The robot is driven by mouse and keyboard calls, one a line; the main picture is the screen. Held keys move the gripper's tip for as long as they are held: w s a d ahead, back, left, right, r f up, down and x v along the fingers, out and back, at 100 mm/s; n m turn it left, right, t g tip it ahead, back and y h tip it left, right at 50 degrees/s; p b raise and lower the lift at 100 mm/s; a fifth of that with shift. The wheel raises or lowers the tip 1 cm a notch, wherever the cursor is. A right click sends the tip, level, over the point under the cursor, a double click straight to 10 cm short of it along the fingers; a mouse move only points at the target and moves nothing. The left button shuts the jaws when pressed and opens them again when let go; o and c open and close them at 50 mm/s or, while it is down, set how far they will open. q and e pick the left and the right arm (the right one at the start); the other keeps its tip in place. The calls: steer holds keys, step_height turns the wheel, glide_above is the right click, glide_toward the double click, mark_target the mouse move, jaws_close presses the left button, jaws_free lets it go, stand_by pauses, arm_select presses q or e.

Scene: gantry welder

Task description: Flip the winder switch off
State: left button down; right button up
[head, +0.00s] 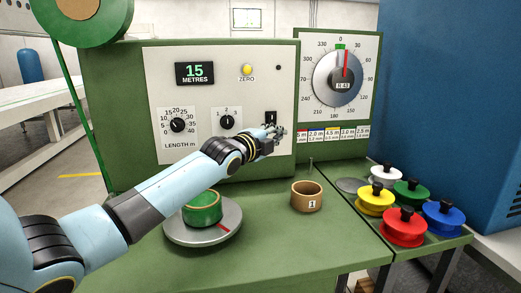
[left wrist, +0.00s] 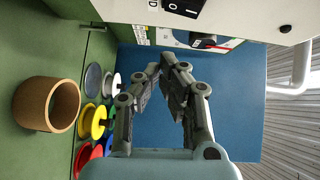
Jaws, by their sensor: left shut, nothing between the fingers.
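The winder switch (head: 270,118) is a small black rocker low on the right of the pale panel of the green winder. In the left wrist view the black switch (left wrist: 184,8) shows at the top edge with its O and I marks, partly cut off. My left gripper (head: 279,132) is in front of the panel, just below and right of the switch, and covers its lower part. In the left wrist view the gripper's fingers (left wrist: 170,62) are closed together with nothing between them. I cannot tell whether they touch the panel. My right gripper is not in view.
A green ring (head: 202,208) sits on a grey turntable (head: 178,231). Coloured spools, including a red one (head: 404,228), stand at right. A dial (head: 340,78) and blue cabinet (head: 440,80) lie beyond.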

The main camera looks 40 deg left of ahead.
arm_select(q)
steer(key=s+f+b, duration=0.1)
steer(key=s, duration=0.7)
steer(key=shift+s+f, duration=0.15)
steer(key=shift+f, duration=0.1)
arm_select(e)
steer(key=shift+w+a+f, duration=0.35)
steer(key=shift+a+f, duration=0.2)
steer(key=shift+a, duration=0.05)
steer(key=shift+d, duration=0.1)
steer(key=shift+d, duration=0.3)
